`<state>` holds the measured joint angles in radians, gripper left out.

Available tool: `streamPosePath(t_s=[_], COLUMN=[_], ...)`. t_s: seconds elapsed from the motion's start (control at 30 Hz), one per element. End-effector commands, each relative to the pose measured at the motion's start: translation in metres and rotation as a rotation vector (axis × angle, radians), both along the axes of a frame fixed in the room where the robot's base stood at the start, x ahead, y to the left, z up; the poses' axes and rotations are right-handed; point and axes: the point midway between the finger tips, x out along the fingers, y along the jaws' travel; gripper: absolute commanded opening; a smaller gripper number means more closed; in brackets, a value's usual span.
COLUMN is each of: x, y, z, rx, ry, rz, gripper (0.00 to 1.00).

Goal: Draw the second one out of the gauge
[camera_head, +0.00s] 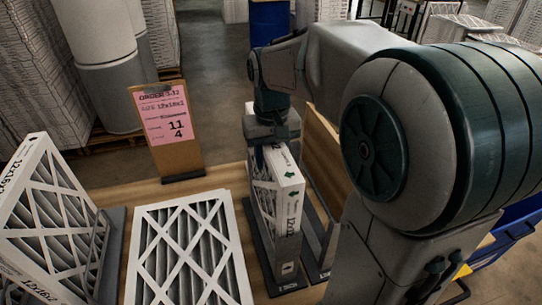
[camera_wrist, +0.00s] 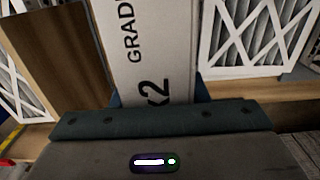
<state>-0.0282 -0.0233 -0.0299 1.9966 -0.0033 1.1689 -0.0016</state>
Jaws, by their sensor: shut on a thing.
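A white boxed filter (camera_head: 289,215) with a cardboard frame and a printed size on its edge stands upright in the left channel of the dark grey gauge (camera_head: 318,272). The gauge's right channel looks empty where it shows. My gripper (camera_head: 270,143) is above the filter, shut on its top end. In the wrist view the filter's white edge (camera_wrist: 152,50) with large black print runs up between the fingers of my gripper (camera_wrist: 156,98). My arm hides part of the gauge's right side. Whether the filter's bottom touches the channel floor is unclear.
A filter (camera_head: 190,255) lies flat on the wooden table left of the gauge. Another filter (camera_head: 45,215) leans in a grey stand at far left. A pink order card (camera_head: 167,118) stands behind. A wooden board (camera_head: 322,150) rises right of the gauge.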

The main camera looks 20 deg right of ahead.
Motion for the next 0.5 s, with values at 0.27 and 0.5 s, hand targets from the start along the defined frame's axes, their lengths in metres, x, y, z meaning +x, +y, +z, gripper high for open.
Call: streamPosePath(t_s=[0.27, 0.5], x=[0.0, 0.0], y=[0.0, 0.0], z=[0.02, 0.034], rx=[0.0, 0.0], ry=[-0.002, -0.002], rz=[0.0, 0.0], gripper=[0.11, 0.11])
